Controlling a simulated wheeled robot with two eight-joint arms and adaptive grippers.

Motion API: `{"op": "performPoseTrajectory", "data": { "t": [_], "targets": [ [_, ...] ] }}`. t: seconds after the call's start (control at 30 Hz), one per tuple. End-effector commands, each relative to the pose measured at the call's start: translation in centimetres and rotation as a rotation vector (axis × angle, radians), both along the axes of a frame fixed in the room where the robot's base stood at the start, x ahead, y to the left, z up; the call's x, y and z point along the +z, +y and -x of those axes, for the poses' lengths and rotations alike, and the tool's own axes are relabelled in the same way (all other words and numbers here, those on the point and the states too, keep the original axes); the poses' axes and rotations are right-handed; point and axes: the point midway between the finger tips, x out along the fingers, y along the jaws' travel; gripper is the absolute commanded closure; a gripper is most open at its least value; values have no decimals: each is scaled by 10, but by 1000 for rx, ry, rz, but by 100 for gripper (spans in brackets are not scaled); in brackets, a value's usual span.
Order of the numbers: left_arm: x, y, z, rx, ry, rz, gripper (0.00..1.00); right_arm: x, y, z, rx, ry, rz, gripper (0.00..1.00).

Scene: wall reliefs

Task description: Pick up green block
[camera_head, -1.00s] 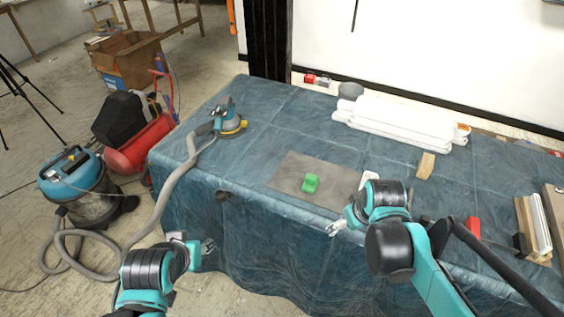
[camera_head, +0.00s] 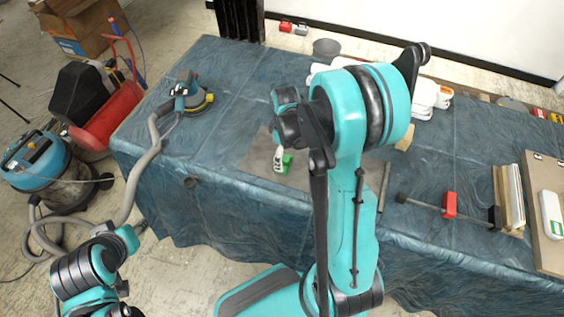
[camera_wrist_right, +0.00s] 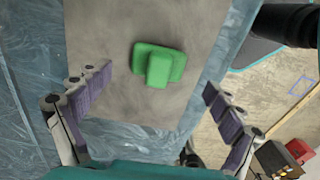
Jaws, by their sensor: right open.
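The green block (camera_wrist_right: 158,64) lies on a grey mat (camera_wrist_right: 110,25) in the right wrist view, a wide slab with a raised nub. In the head view the green block (camera_head: 284,164) is partly hidden by my right gripper (camera_head: 279,160). In the right wrist view my right gripper (camera_wrist_right: 155,105) is open and empty, its fingers spread wide with the block ahead of the gap. My left arm is at the lower left in the head view; its fingers are not clearly visible.
A blue sheet (camera_head: 235,90) covers the table. A sander (camera_head: 188,98) with a hose sits at the left. A red clamp (camera_head: 449,205) and wooden pieces lie at the right. White rolls lie behind my right arm.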

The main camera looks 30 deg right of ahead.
Motion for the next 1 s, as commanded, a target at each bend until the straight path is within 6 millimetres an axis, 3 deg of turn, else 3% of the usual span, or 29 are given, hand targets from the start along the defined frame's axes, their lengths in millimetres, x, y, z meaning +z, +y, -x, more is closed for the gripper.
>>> {"op": "performPoseTrajectory", "data": {
  "t": [0.23,0.5,0.7,1.0],
  "targets": [
    [-21,0,0,0,0,0,60,-40,2,-4,-1,-1,1,7],
    [-20,0,0,0,0,0,60,-43,2,-4,-1,-1,0,7],
    [-20,0,0,0,0,0,60,-43,1,-4,-1,-1,0,60],
    [-20,0,0,0,0,0,60,-43,2,-4,-1,-1,1,61]
  ]
}}
